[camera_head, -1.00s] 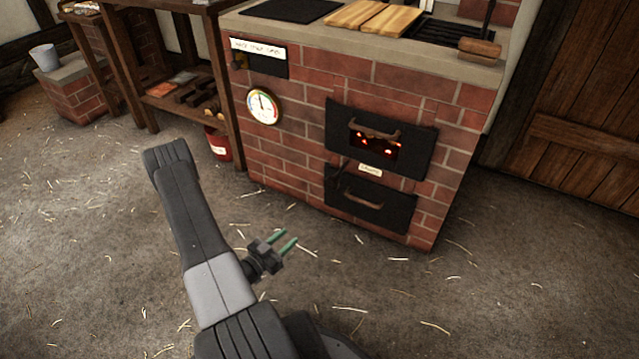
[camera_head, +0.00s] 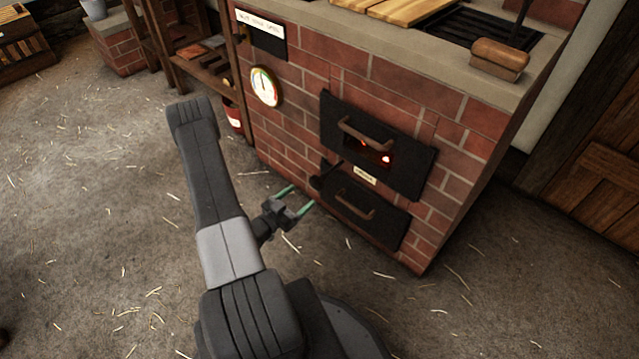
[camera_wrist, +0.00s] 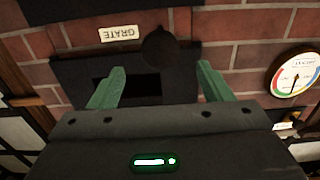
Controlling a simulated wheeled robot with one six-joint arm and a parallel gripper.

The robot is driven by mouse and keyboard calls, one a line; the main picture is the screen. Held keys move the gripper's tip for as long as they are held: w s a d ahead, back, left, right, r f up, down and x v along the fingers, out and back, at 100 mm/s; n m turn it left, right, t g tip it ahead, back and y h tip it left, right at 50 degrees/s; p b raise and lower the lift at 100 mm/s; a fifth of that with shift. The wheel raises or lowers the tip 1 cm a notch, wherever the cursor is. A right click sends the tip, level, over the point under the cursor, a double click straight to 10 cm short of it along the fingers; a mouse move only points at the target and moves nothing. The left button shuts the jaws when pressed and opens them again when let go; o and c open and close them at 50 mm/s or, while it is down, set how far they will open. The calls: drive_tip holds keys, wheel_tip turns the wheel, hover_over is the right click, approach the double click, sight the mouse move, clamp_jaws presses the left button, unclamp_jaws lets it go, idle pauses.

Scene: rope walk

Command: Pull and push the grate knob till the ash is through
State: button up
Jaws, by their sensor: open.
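The grate knob (camera_head: 319,183) is a dark round knob on a rod, standing out from the brick stove between its two black doors. It also shows in the wrist view (camera_wrist: 159,46), beside an upside-down GRATE label (camera_wrist: 123,34). My gripper (camera_head: 301,196) is open and empty, with its green fingers pointing at the stove just short of the knob. In the wrist view the knob lies beyond the gap between the fingertips (camera_wrist: 160,70), about centred. Embers glow behind the upper door (camera_head: 375,140). The lower door (camera_head: 390,222) is shut, and no ash shows.
A round gauge (camera_head: 265,87) is on the stove front, left of the doors. A red bucket (camera_head: 233,115) stands by the shelf at left. A wooden-handled tool (camera_head: 500,58) rests on the stove top. The straw-strewn floor before the stove is clear.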

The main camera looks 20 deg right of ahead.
drive_tip(key=b, duration=0.2)
approach(331, 170)
drive_tip(key=d, duration=0.1)
drive_tip(key=w+d+f, duration=0.1)
drive_tip(key=shift+w+d, duration=0.1)
drive_tip(key=shift+d, duration=0.3)
drive_tip(key=c, duration=1.4)
drive_tip(key=b+x, duration=0.2)
drive_tip(key=x, duration=0.4)
drive_tip(key=shift+d+b, duration=0.1)
drive_tip(key=shift+b, duration=0.2)
drive_tip(key=shift+o, duration=0.2)
drive_tip(key=shift+w+d+r, duration=0.15)
drive_tip(key=o, duration=1.4)
drive_tip(key=shift+d, duration=0.15)
drive_tip(key=shift+c, duration=0.2)
